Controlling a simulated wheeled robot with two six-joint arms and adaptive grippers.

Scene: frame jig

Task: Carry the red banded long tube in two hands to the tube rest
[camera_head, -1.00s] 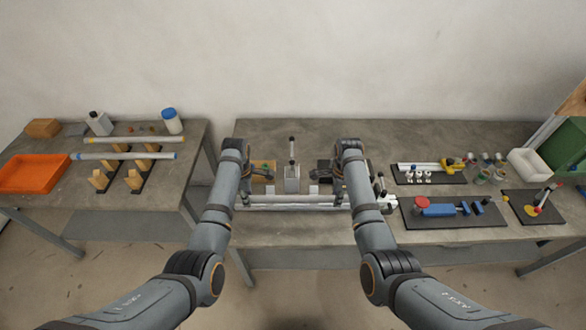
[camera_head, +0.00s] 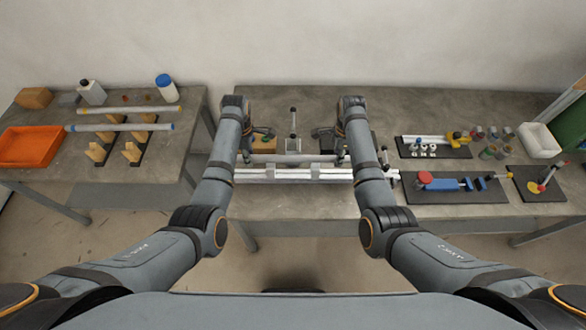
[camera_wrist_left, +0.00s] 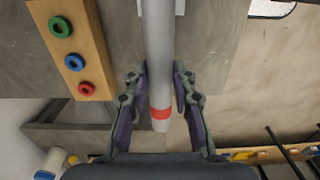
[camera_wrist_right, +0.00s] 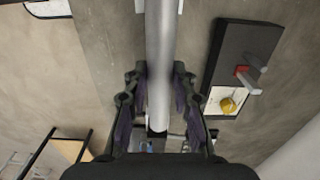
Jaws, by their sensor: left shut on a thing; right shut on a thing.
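The red banded long tube (camera_head: 292,158) is pale grey and lies level across the picture between my two grippers. Its red band (camera_wrist_left: 160,113) shows near one end in the left wrist view. My left gripper (camera_head: 244,155) is shut on the tube near that banded end. My right gripper (camera_head: 341,155) is shut on the tube near its other end, seen in the right wrist view (camera_wrist_right: 158,75). On the left table, wooden posts on black bases (camera_head: 131,152) stand beside a blue-ended tube (camera_head: 120,127) and a yellow-banded tube (camera_head: 128,110). I cannot tell for sure which is the tube rest.
A pale rail frame (camera_head: 300,174) lies just in front of the tube on the middle table. A gap separates this table from the left one, which holds an orange tray (camera_head: 30,147) and bottles. Black tool mats (camera_head: 455,188) fill the right side.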

